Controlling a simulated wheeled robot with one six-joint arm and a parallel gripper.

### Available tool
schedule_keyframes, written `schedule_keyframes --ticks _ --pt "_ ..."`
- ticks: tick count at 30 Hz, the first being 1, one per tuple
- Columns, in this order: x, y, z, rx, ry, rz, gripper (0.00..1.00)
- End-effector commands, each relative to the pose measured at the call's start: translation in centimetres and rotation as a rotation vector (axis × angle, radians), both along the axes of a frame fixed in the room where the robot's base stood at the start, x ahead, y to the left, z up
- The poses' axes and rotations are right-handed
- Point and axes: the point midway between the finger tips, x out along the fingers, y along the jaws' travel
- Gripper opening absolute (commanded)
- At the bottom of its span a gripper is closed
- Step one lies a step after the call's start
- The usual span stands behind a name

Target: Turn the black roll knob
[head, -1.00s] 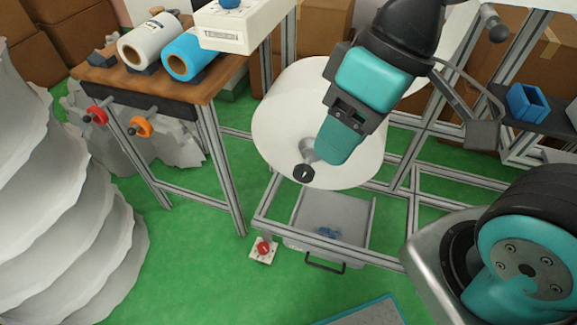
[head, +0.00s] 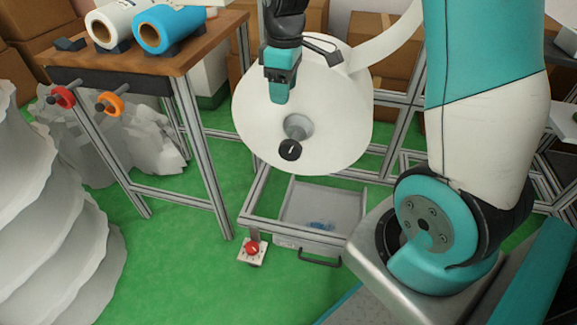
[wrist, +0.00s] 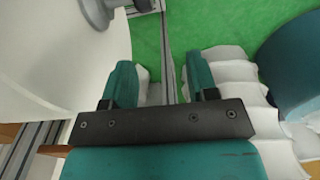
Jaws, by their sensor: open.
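The black roll knob (head: 290,150) sits on the end of a grey hub at the lower front of the large white roll (head: 340,120). A white mark shows on its face. My gripper (head: 279,100) hangs in front of the upper part of the white roll, pointing down, above the knob and apart from it. In the wrist view its two teal fingers (wrist: 162,85) stand apart with nothing between them. The white roll (wrist: 50,60) fills the left of that view, with part of the grey hub (wrist: 97,12) at the top. The black knob is not clearly seen there.
A wooden table (head: 205,50) with a blue roll (head: 168,30), a red knob (head: 62,97) and an orange knob (head: 110,103) stands at left. A red button box (head: 252,250) and a drawer (head: 318,210) are below the roll. Green floor is open at front left.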

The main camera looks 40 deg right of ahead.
Motion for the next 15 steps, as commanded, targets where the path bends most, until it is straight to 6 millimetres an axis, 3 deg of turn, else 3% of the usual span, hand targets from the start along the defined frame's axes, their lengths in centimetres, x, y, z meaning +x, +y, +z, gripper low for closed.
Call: schedule_keyframes --ticks 1,4,8,15 --pt "0.6 -1.4 -1.8 -0.013 0.009 -0.001 0.53" --pt "1.0 -2.7 -2.9 -0.027 0.018 0.007 0.53" --pt "1.0 -2.8 -4.4 -0.029 0.021 0.010 0.53" --pt "0.9 -2.7 -9.7 -0.028 0.023 0.010 0.53"
